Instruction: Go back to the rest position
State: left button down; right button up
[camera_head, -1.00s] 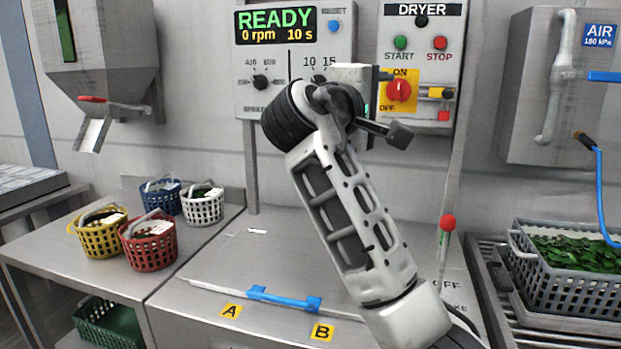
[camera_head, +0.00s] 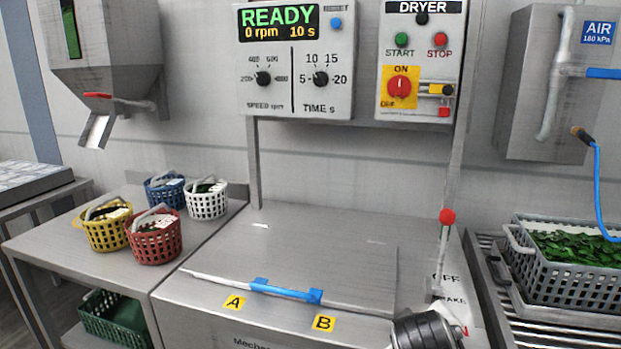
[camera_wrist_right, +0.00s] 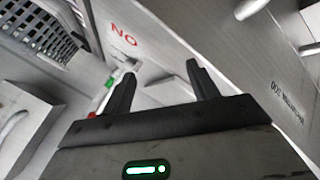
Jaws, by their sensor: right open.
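My right gripper (camera_wrist_right: 160,88) shows in the right wrist view with its two dark fingers apart and nothing between them. In the head view only a dark, rounded part of my right arm shows at the bottom edge, right of label B; the gripper itself is out of that view. My left gripper is in neither view. The dryer control panel (camera_head: 422,60) is fully visible, with its red switch (camera_head: 399,87) at ON. The display panel (camera_head: 294,62) reads READY, 0 rpm, 10 s.
The machine lid (camera_head: 310,250) is shut, with a blue handle (camera_head: 286,291) at its front. A red-knobbed lever (camera_head: 446,217) stands at its right. Several small baskets, including a red one (camera_head: 154,239), stand on the left table. A grey crate of greens (camera_head: 565,275) sits at the right.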

jog(key=s+d+f+m+g+y, duration=0.15)
jog(key=s+f, duration=0.25)
jog(key=s, duration=0.5)
jog(key=s+f+m+g+y, duration=0.1)
jog(key=s+f+g, duration=0.15)
jog(key=s, duration=0.55)
jog(key=s+f+m+g+y, duration=0.15)
jog(key=s+f, duration=0.25)
jog(key=s, duration=0.5)
jog(key=w+a+f+t+y, duration=0.3)
jog(key=w+a+f+t, duration=0.1)
jog(key=w+a+t, duration=0.2)
jog(key=shift+w+f+t, duration=0.2)
jog(key=shift+f+t, duration=0.1)
jog(key=shift+t, duration=0.55)
